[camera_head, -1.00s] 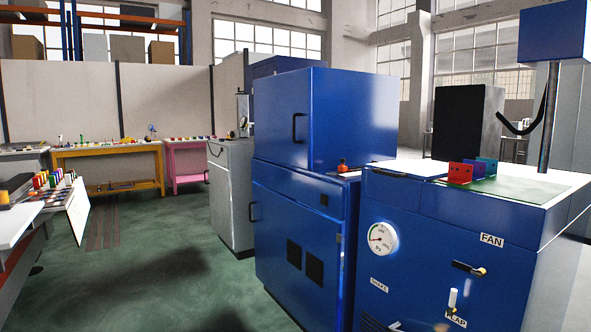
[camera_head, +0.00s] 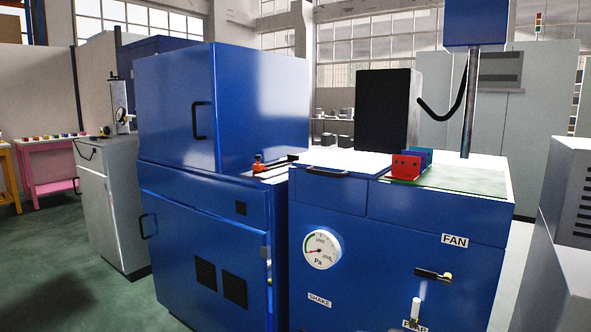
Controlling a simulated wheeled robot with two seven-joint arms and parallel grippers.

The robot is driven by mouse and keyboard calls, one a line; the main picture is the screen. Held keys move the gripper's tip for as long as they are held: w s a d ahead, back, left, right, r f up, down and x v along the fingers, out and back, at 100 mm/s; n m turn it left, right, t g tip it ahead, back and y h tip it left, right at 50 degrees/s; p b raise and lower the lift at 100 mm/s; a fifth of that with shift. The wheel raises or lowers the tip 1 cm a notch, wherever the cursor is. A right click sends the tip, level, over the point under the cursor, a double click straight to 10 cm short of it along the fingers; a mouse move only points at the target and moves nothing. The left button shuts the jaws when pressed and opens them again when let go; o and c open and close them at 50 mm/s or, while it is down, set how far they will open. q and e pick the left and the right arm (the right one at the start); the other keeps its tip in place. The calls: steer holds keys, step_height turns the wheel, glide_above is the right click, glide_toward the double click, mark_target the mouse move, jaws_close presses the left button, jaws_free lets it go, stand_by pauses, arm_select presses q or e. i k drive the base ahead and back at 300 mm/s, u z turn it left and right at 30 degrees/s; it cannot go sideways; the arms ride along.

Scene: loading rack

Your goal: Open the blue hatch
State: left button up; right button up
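A blue cabinet stands at the centre left, its upper box-like hatch (camera_head: 172,108) shut, with a black vertical handle (camera_head: 199,120) on its front face. Neither of my grippers shows in the head view.
A blue machine (camera_head: 390,250) with a gauge (camera_head: 322,249), FAN and flap levers and a white top stands right of the cabinet. Red and blue brackets (camera_head: 405,167) lie on it. A grey unit (camera_head: 572,225) is at the right edge. Green floor is clear at lower left.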

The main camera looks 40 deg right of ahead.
mark_target(334, 164)
steer(key=z, duration=0.55)
steer(key=i, duration=0.95)
steer(key=z, duration=0.85)
